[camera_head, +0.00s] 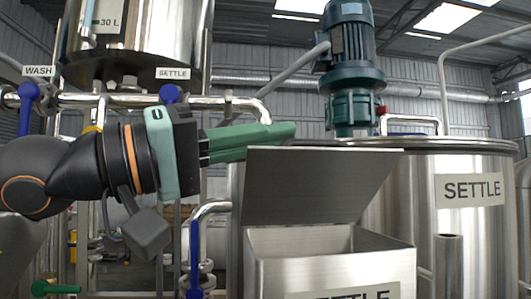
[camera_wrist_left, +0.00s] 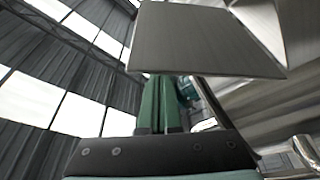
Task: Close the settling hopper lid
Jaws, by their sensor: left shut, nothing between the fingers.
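The settling hopper (camera_head: 333,243) is a steel box labelled SETTLE at the lower middle of the head view. Its lid (camera_head: 315,185) stands raised and tilted back from the rear of the open box. In the left wrist view the lid (camera_wrist_left: 208,42) is a grey plate beyond the fingers. My left gripper (camera_head: 290,130), with green fingers, is shut and empty. It is just above the lid's upper left edge, seemingly behind it; I cannot tell whether it touches. The fingers (camera_wrist_left: 160,85) show in the wrist view, their tips near the plate's edge. My right gripper is not in view.
A large SETTLE tank (camera_head: 400,190) with a blue-green motor (camera_head: 350,50) stands behind and right of the hopper. A steel vessel (camera_head: 140,40) hangs upper left above pipes with blue valve handles (camera_head: 172,94). A curved pipe (camera_head: 205,212) rises left of the hopper.

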